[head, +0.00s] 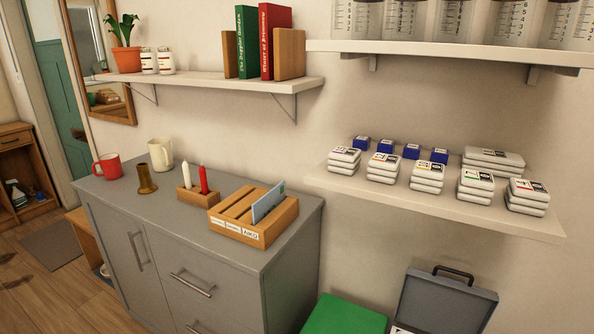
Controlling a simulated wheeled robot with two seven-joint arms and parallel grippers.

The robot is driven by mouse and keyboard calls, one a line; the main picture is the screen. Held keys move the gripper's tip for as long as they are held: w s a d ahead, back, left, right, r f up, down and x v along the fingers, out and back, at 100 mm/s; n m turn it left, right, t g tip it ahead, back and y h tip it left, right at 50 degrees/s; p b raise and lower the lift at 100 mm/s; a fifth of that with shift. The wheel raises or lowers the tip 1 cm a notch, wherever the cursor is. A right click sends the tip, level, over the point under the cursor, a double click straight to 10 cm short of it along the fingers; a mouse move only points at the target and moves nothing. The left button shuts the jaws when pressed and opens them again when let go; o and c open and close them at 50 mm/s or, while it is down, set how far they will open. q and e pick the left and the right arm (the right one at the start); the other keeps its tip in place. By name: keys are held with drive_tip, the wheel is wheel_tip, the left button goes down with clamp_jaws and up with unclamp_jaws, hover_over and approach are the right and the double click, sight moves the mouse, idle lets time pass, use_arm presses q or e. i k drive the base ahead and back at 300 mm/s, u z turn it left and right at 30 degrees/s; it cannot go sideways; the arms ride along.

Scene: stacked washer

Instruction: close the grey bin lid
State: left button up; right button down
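A grey box-like lid (450,303) with a black handle stands raised at the bottom right, below the lower wall shelf. It looks like the open lid of the grey bin. The body under it is mostly cut off by the bottom edge; a small bit of white shows at its lower left. Neither of my grippers is in view.
A green flat top (343,317) lies just left of the grey lid. A grey cabinet (290,285) stands left of it, bearing mugs, candles and a wooden organizer (255,215). A white shelf (450,205) with several stacked boxes overhangs the lid.

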sight(432, 303)
drive_tip(key=z, duration=0.35)
drive_tip(key=k, duration=0.4)
drive_tip(key=z, duration=1.55)
drive_tip(key=i, duration=0.85)
drive_tip(key=u, duration=0.5)
